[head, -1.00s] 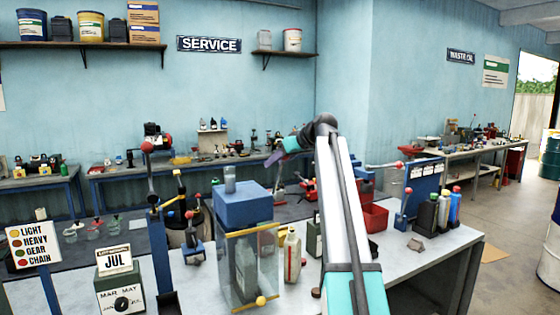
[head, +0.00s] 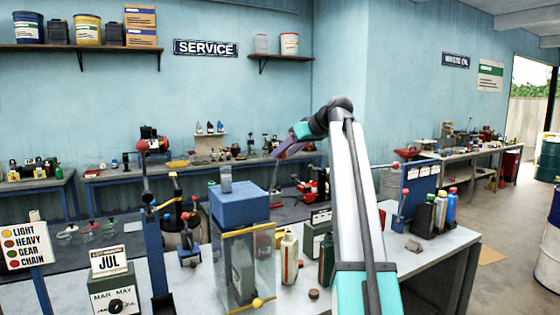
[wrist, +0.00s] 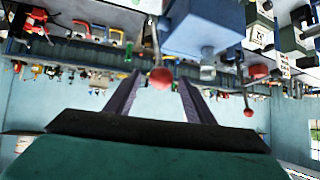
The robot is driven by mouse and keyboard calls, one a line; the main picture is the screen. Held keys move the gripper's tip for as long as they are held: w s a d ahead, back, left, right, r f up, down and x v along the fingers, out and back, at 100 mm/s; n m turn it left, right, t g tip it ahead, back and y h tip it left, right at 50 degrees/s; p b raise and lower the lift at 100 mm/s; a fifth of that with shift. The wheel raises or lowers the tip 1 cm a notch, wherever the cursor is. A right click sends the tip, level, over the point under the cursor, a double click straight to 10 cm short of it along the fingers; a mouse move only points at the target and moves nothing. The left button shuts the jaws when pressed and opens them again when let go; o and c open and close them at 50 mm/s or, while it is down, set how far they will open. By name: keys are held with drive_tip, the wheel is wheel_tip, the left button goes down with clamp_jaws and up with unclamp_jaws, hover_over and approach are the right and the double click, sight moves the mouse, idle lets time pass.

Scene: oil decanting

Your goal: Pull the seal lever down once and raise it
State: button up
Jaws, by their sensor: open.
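My gripper (head: 283,151) is open in the head view, above and behind the right side of a blue-topped clear case (head: 240,207). The wrist view is upside down. In it, a red-knobbed lever (wrist: 161,79) stands in line with the gap between my gripper's fingers (wrist: 160,88); I cannot tell how far past the tips it is. I cannot tell which lever in the head view it is, or which one is the seal lever. A tall red-knobbed lever (head: 142,147) rises on a blue post at the left, and also shows in the wrist view (wrist: 248,112).
Another red knob (head: 397,165) is at the right, near several bottles (head: 440,212). A bottle (head: 289,257) stands beside the case. A JUL calendar box (head: 112,290) and a colour card (head: 27,246) are at the front left. The bench's right front has bare surface.

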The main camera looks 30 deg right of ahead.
drive_tip(key=b+v, duration=0.1)
drive_tip(key=v, duration=0.5)
drive_tip(key=shift+s+r, duration=0.15)
drive_tip(key=shift+s, duration=0.05)
